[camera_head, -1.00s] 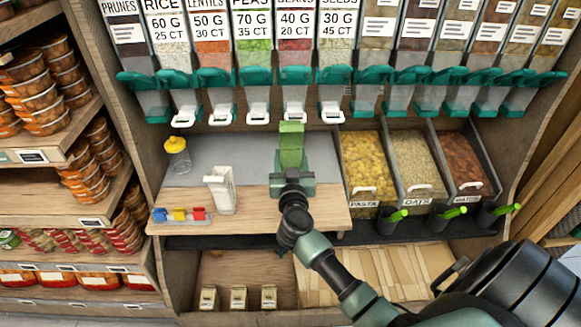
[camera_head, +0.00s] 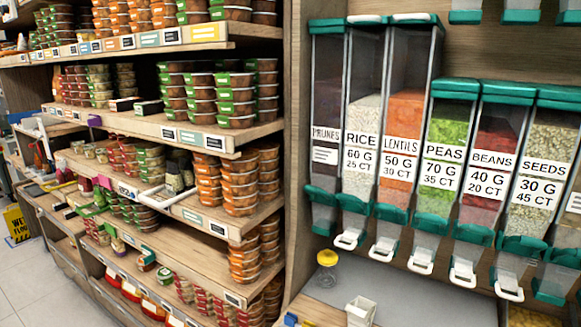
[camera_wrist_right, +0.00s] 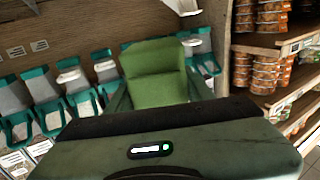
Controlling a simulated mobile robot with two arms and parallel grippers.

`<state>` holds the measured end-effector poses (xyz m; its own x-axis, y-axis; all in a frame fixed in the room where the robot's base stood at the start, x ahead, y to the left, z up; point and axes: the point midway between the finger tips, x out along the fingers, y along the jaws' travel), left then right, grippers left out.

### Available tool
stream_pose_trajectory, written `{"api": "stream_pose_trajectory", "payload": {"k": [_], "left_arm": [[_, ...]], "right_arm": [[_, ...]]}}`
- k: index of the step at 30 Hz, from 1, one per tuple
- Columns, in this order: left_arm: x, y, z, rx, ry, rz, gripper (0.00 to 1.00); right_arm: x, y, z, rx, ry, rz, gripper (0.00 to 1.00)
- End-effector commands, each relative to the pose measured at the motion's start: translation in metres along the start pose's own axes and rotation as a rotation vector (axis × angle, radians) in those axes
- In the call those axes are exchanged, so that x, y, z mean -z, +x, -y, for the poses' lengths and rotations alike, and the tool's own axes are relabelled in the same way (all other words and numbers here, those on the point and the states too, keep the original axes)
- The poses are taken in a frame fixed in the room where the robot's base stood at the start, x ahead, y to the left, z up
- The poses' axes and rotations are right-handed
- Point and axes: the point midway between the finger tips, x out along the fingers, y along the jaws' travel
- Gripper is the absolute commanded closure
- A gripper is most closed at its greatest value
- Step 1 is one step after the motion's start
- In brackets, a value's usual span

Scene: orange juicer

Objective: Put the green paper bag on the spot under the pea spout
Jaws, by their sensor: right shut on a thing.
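The green paper bag (camera_wrist_right: 155,70) shows in the right wrist view, held between the fingers of my right gripper (camera_wrist_right: 158,98). That gripper is shut on the bag. Neither the bag nor my grippers show in the head view. The pea dispenser (camera_head: 446,145), labelled PEAS, stands in the row of dispensers at the right of the head view. Its white spout lever (camera_head: 423,262) is at the bottom. My left gripper is in neither current view.
A yellow-lidded jar (camera_head: 327,270) and a white container (camera_head: 360,312) stand on the counter (camera_head: 400,293). Shelves of stacked tubs (camera_head: 238,185) fill the left side. More dispensers flank the pea one. A yellow floor sign (camera_head: 17,222) stands far left.

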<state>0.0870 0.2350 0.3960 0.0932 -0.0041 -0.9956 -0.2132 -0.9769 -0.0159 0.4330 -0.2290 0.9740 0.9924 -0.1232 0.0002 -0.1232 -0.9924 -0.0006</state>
Motion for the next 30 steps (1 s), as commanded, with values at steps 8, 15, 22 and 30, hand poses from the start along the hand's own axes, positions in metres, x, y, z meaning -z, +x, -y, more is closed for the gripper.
{"api": "stream_pose_trajectory", "payload": {"k": [8,15,22,30], "left_arm": [[0.000,0.000,0.000,0.000,0.000,0.000,0.64],[0.000,0.000,0.000,0.000,0.000,0.000,0.64],[0.000,0.000,0.000,0.000,0.000,0.001,0.64],[0.000,0.000,0.000,0.000,0.000,0.001,0.64]], "right_arm": [[0.019,-0.056,0.030,0.117,0.002,0.001,0.92],[0.021,-0.058,0.033,0.130,-0.003,-0.004,0.92],[0.021,-0.058,0.032,0.127,-0.002,-0.003,0.92],[0.020,-0.058,0.032,0.123,-0.001,-0.002,0.92]]}}
